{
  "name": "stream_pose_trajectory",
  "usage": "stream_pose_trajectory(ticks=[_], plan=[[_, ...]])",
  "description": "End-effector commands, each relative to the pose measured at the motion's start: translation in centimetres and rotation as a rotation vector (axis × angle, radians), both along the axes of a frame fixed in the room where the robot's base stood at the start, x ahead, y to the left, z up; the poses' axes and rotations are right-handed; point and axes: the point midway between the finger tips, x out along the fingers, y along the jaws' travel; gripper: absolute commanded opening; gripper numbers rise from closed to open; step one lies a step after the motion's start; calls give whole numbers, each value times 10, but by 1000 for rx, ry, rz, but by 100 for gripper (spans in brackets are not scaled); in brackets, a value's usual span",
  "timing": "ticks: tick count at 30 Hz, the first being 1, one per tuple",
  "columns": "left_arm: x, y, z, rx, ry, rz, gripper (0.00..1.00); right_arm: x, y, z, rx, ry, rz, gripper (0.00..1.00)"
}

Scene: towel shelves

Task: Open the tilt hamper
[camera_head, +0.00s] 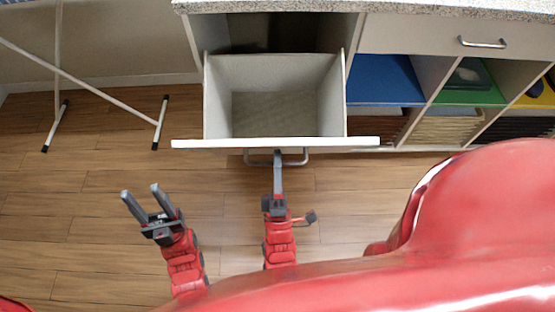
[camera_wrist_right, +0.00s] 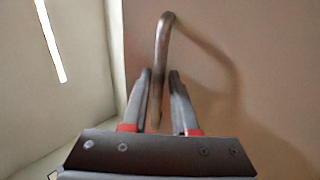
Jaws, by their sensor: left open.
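The tilt hamper (camera_head: 275,142) is a pale open-topped bin under the counter, tipped far out of its cabinet. Its inside is visible and looks empty. Its metal bar handle (camera_head: 296,162) is on the front panel, facing me, and shows as a curved bar (camera_wrist_right: 162,45) in the right wrist view. My right gripper (camera_head: 277,155) is at the handle, with the bar between its fingers (camera_wrist_right: 158,85), and looks shut on it. The fingertips are partly hidden under the front panel's edge in the head view. My left gripper (camera_head: 140,196) is open and empty, left of my right arm above the floor.
A grey stone countertop (camera_head: 400,7) runs above the cabinet. To the right are a handled drawer (camera_head: 420,36) and shelves with blue (camera_head: 382,78) and green (camera_head: 470,95) linings. A white-legged rack (camera_head: 90,85) stands at the left. Wooden floor (camera_head: 80,210) is clear at left.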

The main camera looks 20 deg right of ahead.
Motion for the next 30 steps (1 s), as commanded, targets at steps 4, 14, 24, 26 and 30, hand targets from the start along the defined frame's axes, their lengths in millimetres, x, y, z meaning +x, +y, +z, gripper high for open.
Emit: stream_pose_trajectory(ticks=[4, 14, 24, 26, 30], plan=[[0, 0, 0, 0, 0, 0, 50, -4, 1, -4, 0, 0, 0, 27], [0, 0, -4, 0, 0, 0, 50, -41, 12, -38, 1, 6, 1, 27], [0, 0, -5, 0, 0, 0, 50, -56, 16, -48, 1, 1, -1, 27], [0, 0, -5, 0, 0, 0, 50, -56, 16, -48, 0, 1, 0, 27], [0, 0, -5, 0, 0, 0, 50, -56, 16, -48, 0, 1, 0, 27]])
